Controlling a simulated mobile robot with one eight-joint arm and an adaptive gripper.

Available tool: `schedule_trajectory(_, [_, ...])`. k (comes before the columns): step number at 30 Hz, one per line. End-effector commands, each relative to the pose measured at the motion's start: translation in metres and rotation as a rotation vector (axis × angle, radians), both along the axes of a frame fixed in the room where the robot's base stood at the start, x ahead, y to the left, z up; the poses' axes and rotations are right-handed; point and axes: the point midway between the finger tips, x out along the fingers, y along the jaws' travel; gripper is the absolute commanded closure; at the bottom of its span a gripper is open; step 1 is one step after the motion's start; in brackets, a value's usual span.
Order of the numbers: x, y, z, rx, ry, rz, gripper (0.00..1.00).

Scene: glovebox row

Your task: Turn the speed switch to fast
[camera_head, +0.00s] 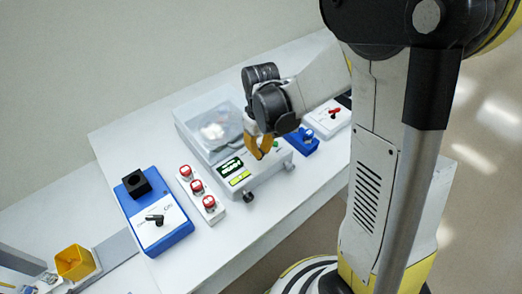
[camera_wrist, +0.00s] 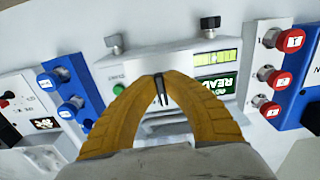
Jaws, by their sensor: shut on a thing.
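My gripper (camera_head: 262,152) reaches down to the front panel of the white machine (camera_head: 240,192) with a clear-walled tray. In the wrist view my yellow fingers (camera_wrist: 160,80) are closed together around a small, thin dark lever (camera_wrist: 161,92), which appears to be the speed switch. Its setting marks are hidden by the fingers, so I cannot tell which position it is in. A lit green display (camera_wrist: 218,86) and a yellow-green strip (camera_wrist: 214,57) sit beside it. A green button (camera_wrist: 118,88) is on the other side of the fingers.
A block with red buttons (camera_head: 197,187) stands left of the machine, and a blue box with a black lever (camera_head: 178,235) beyond it. A blue-button block (camera_head: 303,142) and a white box with a red lever (camera_head: 330,118) stand to the right. The table's front strip is clear.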

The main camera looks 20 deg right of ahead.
Motion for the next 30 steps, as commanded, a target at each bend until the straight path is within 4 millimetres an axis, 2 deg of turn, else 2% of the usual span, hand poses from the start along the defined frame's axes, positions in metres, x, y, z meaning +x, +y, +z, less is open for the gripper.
schedule_trajectory(14, [0.0,0.0,0.0,0.0,0.001,-0.019,1.0])
schedule_trajectory(15, [0.0,0.0,0.0,0.0,0.001,-0.019,0.85])
schedule_trajectory(17, [0.0,0.0,0.0,0.0,0.001,-0.019,0.68])
schedule_trajectory(26, [0.0,0.0,0.001,0.0,0.0,-0.018,0.68])
schedule_trajectory(30, [0.0,0.0,0.013,0.0,0.0,-0.018,0.68])
